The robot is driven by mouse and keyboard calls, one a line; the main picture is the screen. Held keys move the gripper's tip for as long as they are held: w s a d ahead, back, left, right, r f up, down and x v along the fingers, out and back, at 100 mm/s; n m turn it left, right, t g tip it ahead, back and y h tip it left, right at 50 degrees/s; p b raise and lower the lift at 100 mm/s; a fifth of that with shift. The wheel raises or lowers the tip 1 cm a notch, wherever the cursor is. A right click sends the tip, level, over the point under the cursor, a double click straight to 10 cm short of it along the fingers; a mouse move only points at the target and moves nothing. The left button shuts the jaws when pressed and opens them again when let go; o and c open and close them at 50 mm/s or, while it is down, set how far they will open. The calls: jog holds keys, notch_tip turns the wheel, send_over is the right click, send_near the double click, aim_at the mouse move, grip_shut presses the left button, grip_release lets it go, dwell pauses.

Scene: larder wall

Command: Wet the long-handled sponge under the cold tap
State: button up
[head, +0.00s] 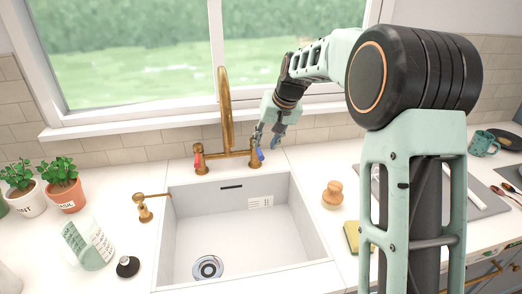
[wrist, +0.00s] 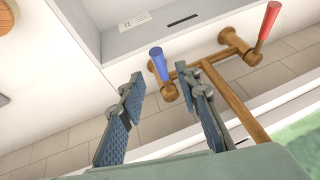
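The brass tap (head: 225,115) stands behind the white sink (head: 310,225), with a blue-marked lever (head: 260,154) on the right and a red-marked lever (head: 198,158) on the left. No water shows at the spout. My gripper (head: 268,142) is open and empty, pointing down close to the blue lever. In the wrist view the blue lever (wrist: 158,65) appears between and just beyond my fingertips (wrist: 163,85); I cannot tell whether they touch. No long-handled sponge is clearly visible. A yellow sponge block (head: 352,236) lies right of the sink, partly hidden by my arm.
A wooden knob-shaped object (head: 332,194) stands right of the sink. Potted herbs (head: 64,184), a tilted clear green-white container (head: 88,244) and a brass dispenser (head: 145,208) are on the left. The window ledge (head: 140,127) runs behind the tap. The sink basin is empty.

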aim_at(261, 153)
jog(key=x, duration=0.6)
jog(key=shift+r, duration=0.1)
jog(key=shift+c, duration=0.7)
grip_shut()
